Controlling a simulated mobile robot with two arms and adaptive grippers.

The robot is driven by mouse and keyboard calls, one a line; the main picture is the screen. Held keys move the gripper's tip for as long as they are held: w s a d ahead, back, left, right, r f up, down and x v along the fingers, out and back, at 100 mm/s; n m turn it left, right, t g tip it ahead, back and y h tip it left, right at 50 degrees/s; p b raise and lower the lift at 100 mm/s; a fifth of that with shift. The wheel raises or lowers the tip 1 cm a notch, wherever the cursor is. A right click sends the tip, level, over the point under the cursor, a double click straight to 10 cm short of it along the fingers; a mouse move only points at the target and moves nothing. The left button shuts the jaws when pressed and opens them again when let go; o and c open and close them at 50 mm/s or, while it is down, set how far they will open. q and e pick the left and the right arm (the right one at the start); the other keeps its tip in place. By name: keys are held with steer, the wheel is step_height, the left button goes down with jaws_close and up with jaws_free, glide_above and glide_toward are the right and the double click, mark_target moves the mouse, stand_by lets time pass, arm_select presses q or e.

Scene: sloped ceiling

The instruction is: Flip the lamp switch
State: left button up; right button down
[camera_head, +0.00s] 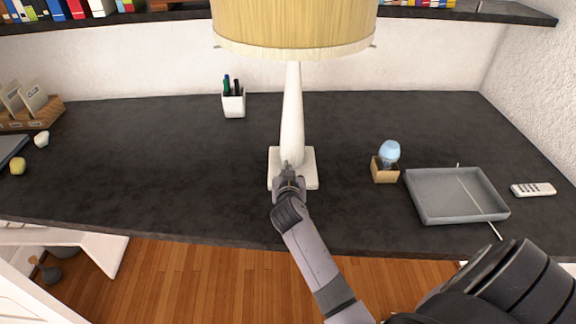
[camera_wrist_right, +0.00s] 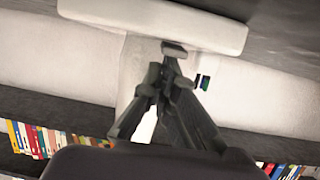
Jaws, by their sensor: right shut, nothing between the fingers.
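The lamp (camera_head: 292,112) stands on the dark desk, with a white stem, a square white base (camera_head: 309,177) and a wide yellowish shade (camera_head: 295,24). My right gripper (camera_head: 288,170) is shut and empty at the front of the lamp's base, low by the foot of the stem. In the right wrist view the gripper (camera_wrist_right: 172,55) has its fingertips together beside the white base (camera_wrist_right: 150,18), in front of the stem. I cannot tell whether the tips touch the lamp. A separate switch cannot be made out; the gripper may hide it. My left gripper is not in view.
On the desk (camera_head: 150,165), a pen cup (camera_head: 234,104) stands behind left of the lamp. A light bulb (camera_head: 389,152) in a small wooden box, a grey tray (camera_head: 457,193) and a white remote (camera_head: 533,189) are to the right. The desk left of the lamp is mostly clear.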

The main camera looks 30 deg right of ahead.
mark_target(288, 149)
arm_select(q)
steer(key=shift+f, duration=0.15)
arm_select(e)
steer(key=shift+w+d+r, duration=0.15)
steer(key=shift+w+d, duration=0.25)
steer(key=shift+w, duration=0.25)
steer(key=shift+w+d+r+p, duration=0.1)
steer(key=shift+r+p, duration=0.25)
steer(key=shift+r, duration=0.15)
step_height(288, 149, up, 4)
steer(key=p, duration=0.2)
steer(key=shift+f+p, duration=0.25)
steer(key=shift+p, duration=0.15)
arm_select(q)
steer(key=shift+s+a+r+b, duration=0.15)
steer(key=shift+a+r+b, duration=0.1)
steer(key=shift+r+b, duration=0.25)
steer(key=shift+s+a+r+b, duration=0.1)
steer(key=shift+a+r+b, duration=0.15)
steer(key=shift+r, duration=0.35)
arm_select(e)
steer(key=v, duration=0.9)
steer(key=shift+r, duration=0.25)
